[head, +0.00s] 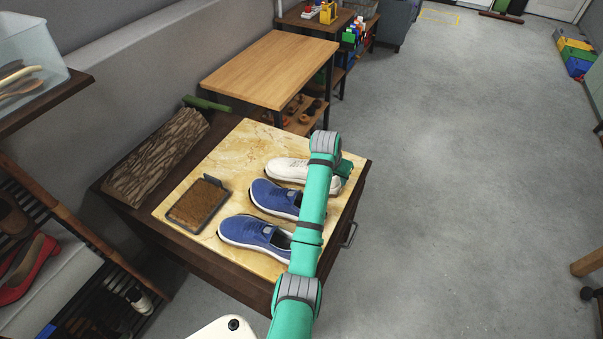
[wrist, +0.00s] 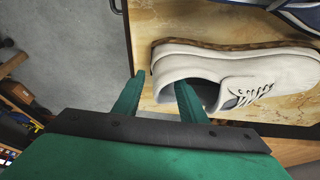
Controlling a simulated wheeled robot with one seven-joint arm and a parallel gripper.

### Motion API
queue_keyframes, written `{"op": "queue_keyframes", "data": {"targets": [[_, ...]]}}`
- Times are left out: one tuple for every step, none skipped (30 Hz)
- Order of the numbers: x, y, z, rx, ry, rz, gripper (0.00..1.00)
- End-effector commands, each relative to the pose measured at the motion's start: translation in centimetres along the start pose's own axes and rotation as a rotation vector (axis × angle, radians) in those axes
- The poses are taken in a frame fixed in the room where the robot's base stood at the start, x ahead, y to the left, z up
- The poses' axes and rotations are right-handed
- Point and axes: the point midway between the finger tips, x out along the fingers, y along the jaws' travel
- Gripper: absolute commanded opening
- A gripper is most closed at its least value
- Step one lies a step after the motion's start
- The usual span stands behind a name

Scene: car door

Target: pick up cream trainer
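The cream trainer (head: 287,169) lies upright on the tan marbled board, toe to the left, beyond two blue shoes. My arm hides part of its heel end in the head view. In the wrist view the cream trainer (wrist: 225,66) shows its laces at right and its heel close to my gripper (wrist: 159,76). The two green fingers are apart, with the heel wall between them: one finger outside the heel, the other at the shoe's opening. I cannot tell whether either finger touches it. In the head view my gripper (head: 346,167) is mostly hidden behind my arm.
Blue shoes (head: 270,198) (head: 250,233) lie nearby on the marbled board (head: 182,234). A brown brush-like tray (head: 199,204) and a rough bark-like block (head: 158,157) are to the left. A wooden table (head: 270,68) stands behind.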

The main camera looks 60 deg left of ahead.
Motion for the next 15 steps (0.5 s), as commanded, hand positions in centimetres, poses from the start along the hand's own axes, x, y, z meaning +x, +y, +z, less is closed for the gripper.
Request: {"op": "queue_keyframes", "data": {"targets": [[0.19,0.01,0.0,0.0,0.0,0.0,0.38],[0.23,0.01,0.0,0.0,0.0,0.0,0.38],[0.25,0.01,-0.01,0.0,0.0,0.0,0.38],[0.25,0.02,-0.01,0.0,0.0,0.0,0.38],[0.24,0.02,-0.01,0.0,0.0,0.0,0.38],[0.23,0.02,-0.01,0.0,0.0,0.0,0.38],[0.23,0.02,-0.01,0.0,0.0,0.0,0.38],[0.23,0.02,-0.01,0.0,0.0,0.0,0.36],[0.22,0.02,-0.01,0.0,0.0,0.0,0.26],[0.22,0.02,-0.01,0.0,0.0,0.0,0.19],[0.22,0.02,-0.01,0.0,0.0,0.0,0.12],[0.22,0.01,-0.01,0.0,0.0,0.0,0.02],[0.22,0.01,-0.01,0.0,0.0,0.0,0.0],[0.21,0.01,-0.01,0.0,0.0,0.0,0.0],[0.21,0.01,-0.01,0.0,0.0,0.0,0.0]]}}
